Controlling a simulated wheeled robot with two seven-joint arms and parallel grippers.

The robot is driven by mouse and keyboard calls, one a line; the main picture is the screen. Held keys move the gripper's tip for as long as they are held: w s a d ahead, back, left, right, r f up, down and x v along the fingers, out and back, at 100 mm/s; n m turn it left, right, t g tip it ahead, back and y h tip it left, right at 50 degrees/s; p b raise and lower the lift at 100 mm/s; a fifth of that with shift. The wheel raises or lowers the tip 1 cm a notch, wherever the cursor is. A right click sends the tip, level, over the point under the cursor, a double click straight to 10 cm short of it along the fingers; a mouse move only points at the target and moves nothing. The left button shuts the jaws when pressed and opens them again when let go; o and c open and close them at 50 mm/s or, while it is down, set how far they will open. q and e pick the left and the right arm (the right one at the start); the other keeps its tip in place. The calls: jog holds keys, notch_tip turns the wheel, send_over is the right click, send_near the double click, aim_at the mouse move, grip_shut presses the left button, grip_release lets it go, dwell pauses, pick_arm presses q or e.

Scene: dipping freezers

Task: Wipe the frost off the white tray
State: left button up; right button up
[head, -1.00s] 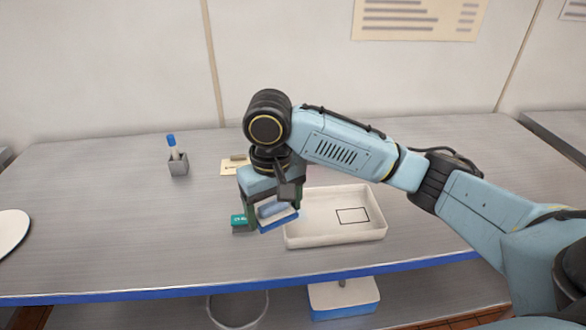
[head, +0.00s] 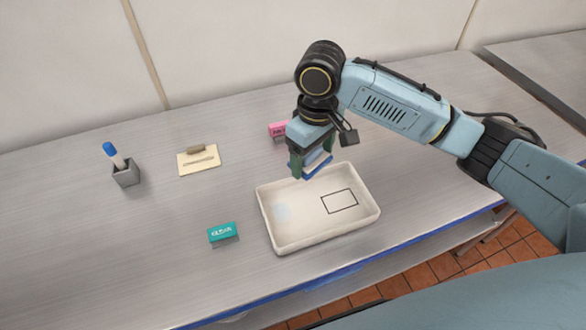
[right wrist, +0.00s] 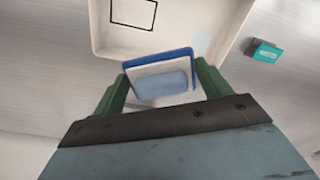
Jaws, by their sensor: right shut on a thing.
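The white tray (head: 266,226) lies on the bench, with a black rectangle outline (head: 340,201) on the right part of its floor. A faint pale-blue frost patch (head: 282,212) shows on its left part, and also in the right wrist view (right wrist: 203,43). My right gripper (head: 310,172) is shut on a blue-and-white wiper (head: 318,164), held at the tray's far rim. The right wrist view shows the wiper (right wrist: 160,82) between both green fingers; whether it touches the tray I cannot tell. My left gripper is not in view.
A teal block marked CLEAN (head: 223,234) sits left of the tray. A pink block (head: 277,129) stands behind it, near my gripper. The bench between is clear.

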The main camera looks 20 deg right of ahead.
aim_at(289, 207)
jog(key=a+n+p, duration=0.1)
jog(key=n+p, duration=0.1)
jog(key=n, duration=0.1)
jog(key=a+f+n+p, duration=0.1)
jog(key=n, duration=0.1)
jog(key=n+p, duration=0.2)
jog(key=n, duration=0.1)
jog(key=shift+s+a+f+n+p, duration=0.15)
jog(key=shift+a+n+p, duration=0.15)
jog(key=shift+a+p, duration=0.1)
jog(key=a+n+p, duration=0.1)
jog(key=n+p, duration=0.1)
jog(key=n, duration=0.1)
jog(key=s+f+n+p, duration=0.1)
jog(key=n+p, duration=0.1)
jog(key=n, duration=0.1)
jog(key=a+f+n+p, duration=0.1)
jog(key=n+p, duration=0.1)
jog(key=n, duration=0.2)
jog(key=shift+s+a+f, duration=0.15)
jog(key=shift+s+a, duration=0.1)
jog(key=shift+a, duration=0.1)
jog(key=shift+s+a+f+n+p, duration=0.25)
jog(key=shift+n+p, duration=0.25)
jog(key=shift+n, duration=0.4)
jog(key=shift+f+n, duration=0.15)
jog(key=shift+n, duration=0.15)
jog(key=shift+f, duration=0.1)
jog(key=shift+f+b, duration=1.35)
jog(key=shift+f, duration=0.7)
